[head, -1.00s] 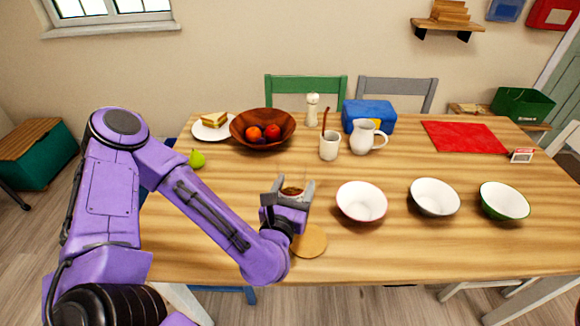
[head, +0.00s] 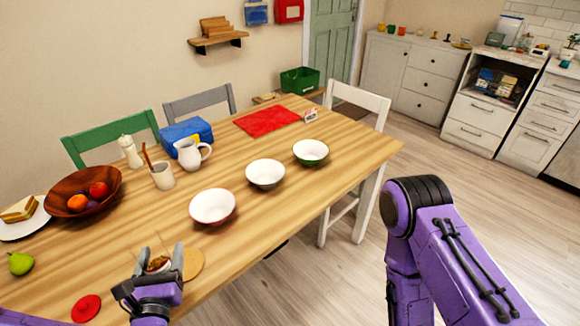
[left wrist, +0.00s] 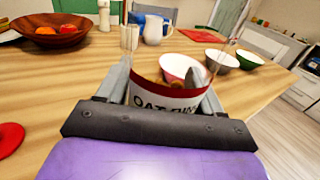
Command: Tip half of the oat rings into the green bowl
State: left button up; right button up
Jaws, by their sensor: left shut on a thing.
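My left gripper (head: 157,280) is shut on the oat rings jar (head: 158,264), which shows brown contents. In the left wrist view the jar (left wrist: 165,101) has a red band and a partly hidden label starting "OAT". It looks about upright; its height over the table is unclear. The green bowl (head: 311,153), white inside and green outside, is the farthest right of three bowls, well away from the jar. It also shows in the left wrist view (left wrist: 249,60). Its inside looks empty. My right arm shows at the right, but its gripper is out of view.
A round wooden mat (head: 190,264) and red lid (head: 86,308) lie near the jar. The pitcher (head: 190,154) and cup (head: 162,176) stand behind.

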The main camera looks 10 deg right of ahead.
aim_at(310, 153)
jog(key=z, duration=1.1)
jog(key=i, duration=1.3)
jog(key=u, duration=0.4)
